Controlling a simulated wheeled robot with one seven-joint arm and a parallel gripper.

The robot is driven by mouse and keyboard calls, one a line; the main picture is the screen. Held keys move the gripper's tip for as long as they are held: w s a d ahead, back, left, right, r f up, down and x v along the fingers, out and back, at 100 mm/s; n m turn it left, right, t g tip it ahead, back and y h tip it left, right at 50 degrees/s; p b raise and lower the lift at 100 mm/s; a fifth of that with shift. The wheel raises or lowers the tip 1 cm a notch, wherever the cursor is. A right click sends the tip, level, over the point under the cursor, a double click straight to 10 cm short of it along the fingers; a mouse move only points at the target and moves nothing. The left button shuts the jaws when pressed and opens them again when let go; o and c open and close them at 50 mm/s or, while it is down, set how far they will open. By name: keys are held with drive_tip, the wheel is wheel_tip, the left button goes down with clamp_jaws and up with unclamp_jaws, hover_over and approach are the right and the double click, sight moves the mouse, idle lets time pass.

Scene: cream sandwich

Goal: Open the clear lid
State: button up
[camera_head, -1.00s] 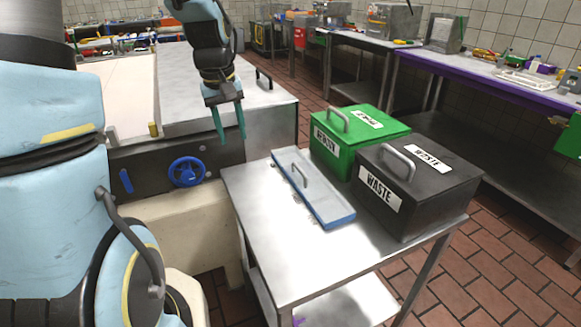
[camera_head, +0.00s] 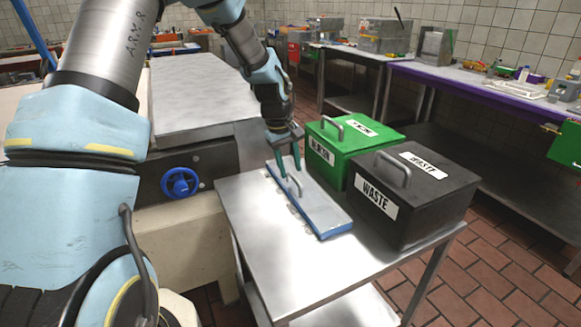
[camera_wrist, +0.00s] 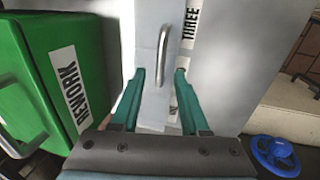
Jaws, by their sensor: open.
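The clear lid (camera_head: 322,208) covers a long shallow blue-edged tray (camera_head: 336,230) on the metal side table and looks closed. A grey bar handle (camera_head: 298,186) stands up from the lid; it also shows in the wrist view (camera_wrist: 164,50). My gripper (camera_head: 289,172), with teal fingers, is open at the far end of the lid, close to the handle. I cannot tell whether a finger touches the lid.
A green rework box (camera_head: 350,150) and a black waste box (camera_head: 418,195) stand just right of the tray. The near part of the metal table (camera_head: 275,255) is clear. A blue handwheel (camera_head: 180,184) is on the machine to the left.

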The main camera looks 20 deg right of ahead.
drive_tip(key=shift+d+f, duration=0.1)
drive_tip(key=shift+f, duration=0.5)
clamp_jaws()
idle(1.1)
